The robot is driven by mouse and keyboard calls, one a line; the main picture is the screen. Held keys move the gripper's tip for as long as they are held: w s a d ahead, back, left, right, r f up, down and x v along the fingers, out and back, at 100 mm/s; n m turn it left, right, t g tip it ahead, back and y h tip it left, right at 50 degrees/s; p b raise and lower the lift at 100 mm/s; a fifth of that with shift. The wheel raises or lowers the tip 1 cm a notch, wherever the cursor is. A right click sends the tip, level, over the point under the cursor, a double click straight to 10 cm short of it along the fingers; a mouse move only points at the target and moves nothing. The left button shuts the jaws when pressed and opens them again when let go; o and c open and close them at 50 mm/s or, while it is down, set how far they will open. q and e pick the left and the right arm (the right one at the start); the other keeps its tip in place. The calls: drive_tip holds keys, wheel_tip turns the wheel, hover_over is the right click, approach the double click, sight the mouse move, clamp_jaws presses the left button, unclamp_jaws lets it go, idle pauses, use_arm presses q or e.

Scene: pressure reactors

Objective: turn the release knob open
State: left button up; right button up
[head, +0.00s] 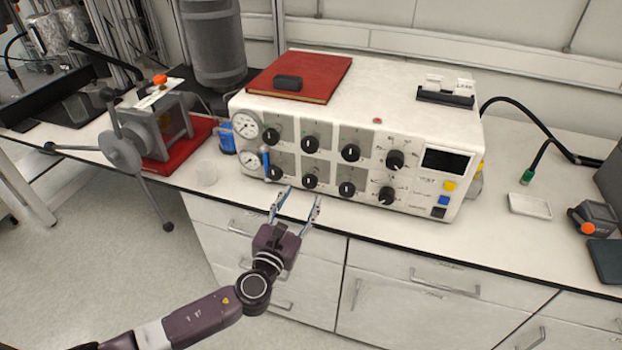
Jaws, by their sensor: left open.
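A white control box (357,92) stands on the bench with two rows of black knobs on its front. The knob labels are too small to read, so I cannot tell which one is the release knob. My right gripper is out of view.
Two gauges (246,125) and a blue lever (266,163) sit at the box's left side. A red book (302,75) lies on top. A grey clamp-like device (157,132) stands left, a white tray (530,206) right. Drawers (430,285) lie below the bench edge.

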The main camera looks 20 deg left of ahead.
sight(308, 184)
use_arm(q)
drive_tip(key=w, duration=0.7)
drive_tip(key=shift+d+f, duration=0.1)
drive_tip(key=shift+s, duration=0.1)
drive_tip(key=shift+c, duration=0.7)
drive_tip(key=c, duration=1)
